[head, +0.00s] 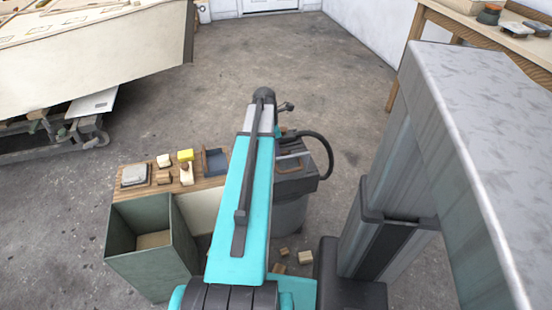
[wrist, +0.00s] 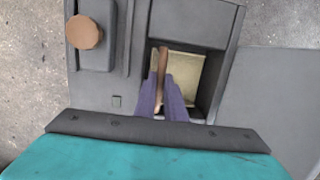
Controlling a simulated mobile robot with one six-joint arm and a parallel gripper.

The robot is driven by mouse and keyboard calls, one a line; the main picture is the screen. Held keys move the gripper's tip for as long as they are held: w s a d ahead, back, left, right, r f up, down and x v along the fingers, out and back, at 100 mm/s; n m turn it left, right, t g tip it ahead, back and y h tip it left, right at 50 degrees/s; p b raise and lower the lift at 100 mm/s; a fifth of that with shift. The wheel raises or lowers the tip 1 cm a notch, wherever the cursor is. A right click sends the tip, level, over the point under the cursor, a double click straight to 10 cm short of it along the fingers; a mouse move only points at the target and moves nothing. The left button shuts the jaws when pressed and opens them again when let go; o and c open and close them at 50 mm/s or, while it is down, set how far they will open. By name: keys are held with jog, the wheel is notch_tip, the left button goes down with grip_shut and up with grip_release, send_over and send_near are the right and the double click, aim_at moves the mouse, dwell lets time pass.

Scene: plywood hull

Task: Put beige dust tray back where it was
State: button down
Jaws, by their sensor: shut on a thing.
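The beige dust tray (wrist: 190,78) shows in the wrist view within the dark rectangular opening of a grey machine (wrist: 226,25). A brown bar, seemingly its handle, crosses above it. My gripper (wrist: 167,92) has its two purple-blue fingers closed on this bar, above the opening. I cannot tell how deep the tray sits or whether it touches the bottom. In the head view my teal arm reaches over the scene and hides the gripper. The grey machine (head: 297,182) stands just right of the arm there; the tray cannot be made out clearly.
A wooden-topped cart (head: 203,182) with a sander, a yellow block and wood pieces stands left of the arm. A green open bin (head: 150,245) stands in front of it. Offcuts (head: 305,257) lie on the floor. The plywood hull (head: 100,60) is back left; a workbench (head: 480,35) back right.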

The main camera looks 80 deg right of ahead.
jog(key=shift+f, duration=1.6)
jog(key=c, duration=2.1)
grip_release()
jog(key=shift+r, duration=0.15)
notch_tip(320, 180, up, 12)
jog(key=w+p, duration=0.2)
jog(key=shift+f, duration=0.2)
jog(key=shift+a, duration=0.1)
